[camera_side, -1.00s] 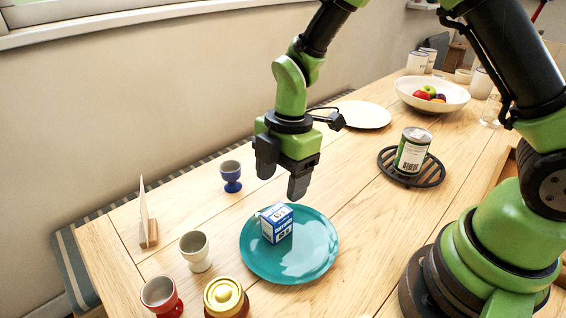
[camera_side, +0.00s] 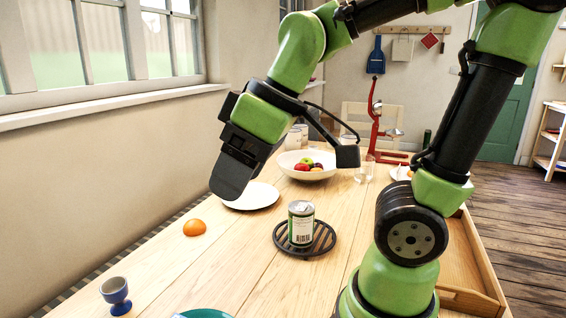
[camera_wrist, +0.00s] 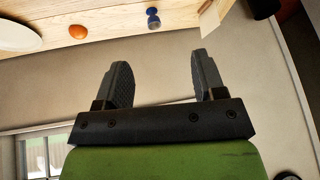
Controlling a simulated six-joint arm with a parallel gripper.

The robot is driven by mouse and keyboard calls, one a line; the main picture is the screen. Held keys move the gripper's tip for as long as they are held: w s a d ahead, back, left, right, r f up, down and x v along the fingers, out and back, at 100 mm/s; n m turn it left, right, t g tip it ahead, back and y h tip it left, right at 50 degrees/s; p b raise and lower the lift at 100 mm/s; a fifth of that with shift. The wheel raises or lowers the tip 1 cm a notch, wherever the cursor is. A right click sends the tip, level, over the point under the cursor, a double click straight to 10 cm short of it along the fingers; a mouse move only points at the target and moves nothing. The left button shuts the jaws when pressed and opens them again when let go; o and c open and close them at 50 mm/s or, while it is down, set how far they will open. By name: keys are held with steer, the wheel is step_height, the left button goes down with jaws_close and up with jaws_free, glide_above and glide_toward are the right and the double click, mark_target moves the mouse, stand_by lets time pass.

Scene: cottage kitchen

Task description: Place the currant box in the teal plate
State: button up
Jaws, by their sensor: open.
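Only the far rim of the teal plate (camera_side: 205,314) shows, at the bottom edge of the side view. The currant box is in neither present view; a second ago it stood on that plate, with my gripper above it and apart. My gripper (camera_side: 229,190) is now raised above the table and tilted, away from the plate. In the wrist view, its two fingers (camera_wrist: 160,64) are spread, with nothing between them but wall.
A can (camera_side: 301,224) stands on a black trivet (camera_side: 322,243). A red stand (camera_side: 376,135) is at the back.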

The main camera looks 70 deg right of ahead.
steer(key=s+m, duration=0.1)
steer(key=m, duration=0.1)
steer(key=s+r+m+t, duration=0.1)
steer(key=s+m, duration=0.1)
steer(key=s+d+m+t, duration=0.1)
steer(key=s+m, duration=0.1)
steer(key=shift+s+r, duration=0.15)
steer(key=shift+s, duration=0.05)
